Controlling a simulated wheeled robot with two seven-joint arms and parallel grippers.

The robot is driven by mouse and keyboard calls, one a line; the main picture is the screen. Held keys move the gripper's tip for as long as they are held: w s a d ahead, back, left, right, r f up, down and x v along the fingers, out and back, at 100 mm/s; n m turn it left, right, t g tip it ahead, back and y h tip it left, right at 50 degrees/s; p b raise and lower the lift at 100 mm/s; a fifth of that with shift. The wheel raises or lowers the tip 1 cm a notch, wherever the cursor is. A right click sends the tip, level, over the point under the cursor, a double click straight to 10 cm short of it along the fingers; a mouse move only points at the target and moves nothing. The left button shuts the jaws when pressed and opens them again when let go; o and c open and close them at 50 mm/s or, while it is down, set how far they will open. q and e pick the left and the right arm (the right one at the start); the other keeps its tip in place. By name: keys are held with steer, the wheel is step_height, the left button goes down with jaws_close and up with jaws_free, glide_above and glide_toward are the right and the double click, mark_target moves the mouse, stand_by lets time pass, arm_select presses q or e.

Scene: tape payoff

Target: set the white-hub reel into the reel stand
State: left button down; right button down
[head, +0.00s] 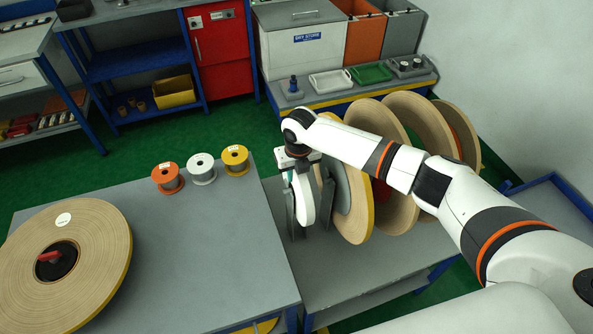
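A narrow white disc (304,198), apparently the white-hub reel, is seen nearly edge-on. It is upright between the grey upright plates of the reel stand (327,203). Its hub is hidden, and I cannot tell whether it rests in the stand. My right gripper (296,163) points down at the top edge of this disc. Its fingers are mostly hidden, so I cannot tell whether they are shut. My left gripper is not in view.
Several large tan reels (417,118) stand upright right of the stand, partly behind my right arm. A large reel (95,245) lies flat on the left table. Orange (167,178), white (201,169) and yellow (236,160) spools stand at its back edge. The table's middle is clear.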

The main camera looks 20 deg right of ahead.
steer(key=shift+f, duration=0.2)
steer(key=c, duration=1)
jaws_free()
steer(key=shift+c, duration=0.2)
steer(key=r, duration=0.4)
steer(key=s+r+b, duration=0.1)
steer(key=r, duration=0.3)
steer(key=r+b, duration=0.1)
steer(key=r, duration=0.3)
steer(key=shift+s, duration=0.25)
